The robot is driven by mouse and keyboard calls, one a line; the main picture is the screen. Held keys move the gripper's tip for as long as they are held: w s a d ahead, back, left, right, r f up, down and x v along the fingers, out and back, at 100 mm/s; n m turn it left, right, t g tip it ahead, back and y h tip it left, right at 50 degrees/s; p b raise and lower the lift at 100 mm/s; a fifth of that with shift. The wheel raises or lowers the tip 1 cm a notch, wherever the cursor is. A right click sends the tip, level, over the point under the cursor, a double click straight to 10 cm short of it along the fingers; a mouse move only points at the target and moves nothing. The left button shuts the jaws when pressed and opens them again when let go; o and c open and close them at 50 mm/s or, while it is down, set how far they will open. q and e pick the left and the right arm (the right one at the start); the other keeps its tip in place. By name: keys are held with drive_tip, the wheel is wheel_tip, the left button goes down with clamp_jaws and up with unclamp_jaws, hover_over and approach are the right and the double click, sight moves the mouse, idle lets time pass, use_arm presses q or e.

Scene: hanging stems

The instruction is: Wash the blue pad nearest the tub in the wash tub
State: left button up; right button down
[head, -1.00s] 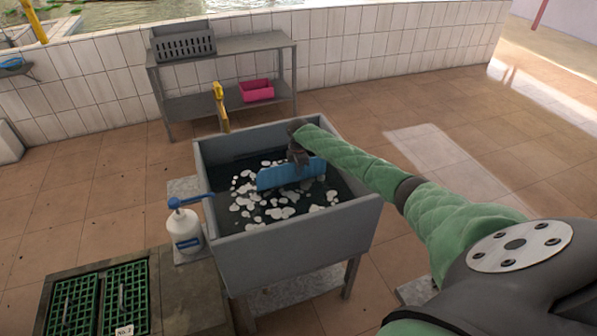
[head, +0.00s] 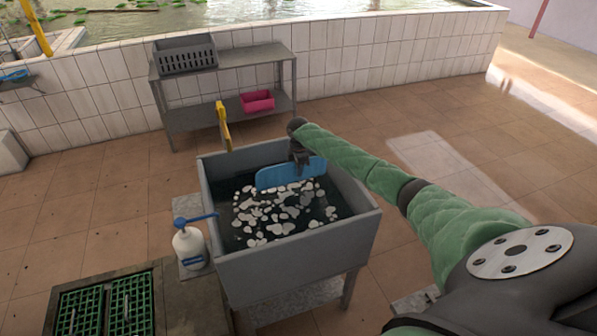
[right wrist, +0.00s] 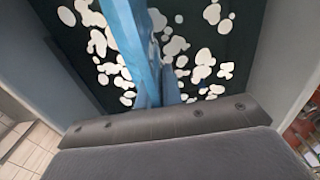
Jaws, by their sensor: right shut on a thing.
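The blue pad (head: 287,174) is a flat sheet with rounded corners, upright over the back part of the wash tub (head: 290,263). The tub is a grey basin on legs, with dark water and white foam patches. My right gripper (head: 301,165) is shut on the pad's upper edge. In the right wrist view the pad (right wrist: 136,45) stands edge-on before the gripper, over dark water and foam. I cannot tell whether its lower edge touches the water. My left gripper is not in view.
A white pump bottle (head: 190,247) with a blue top stands left of the tub. Green grates (head: 105,310) lie at lower left. Behind are a yellow upright item (head: 223,126) and a grey shelf (head: 228,61) with a crate (head: 185,55) and a pink tray (head: 257,101). Tiled floor is clear at right.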

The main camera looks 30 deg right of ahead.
wheel_tip(320, 180, up, 20)
idle(1.4)
drive_tip(key=shift+f, duration=0.1)
idle(0.9)
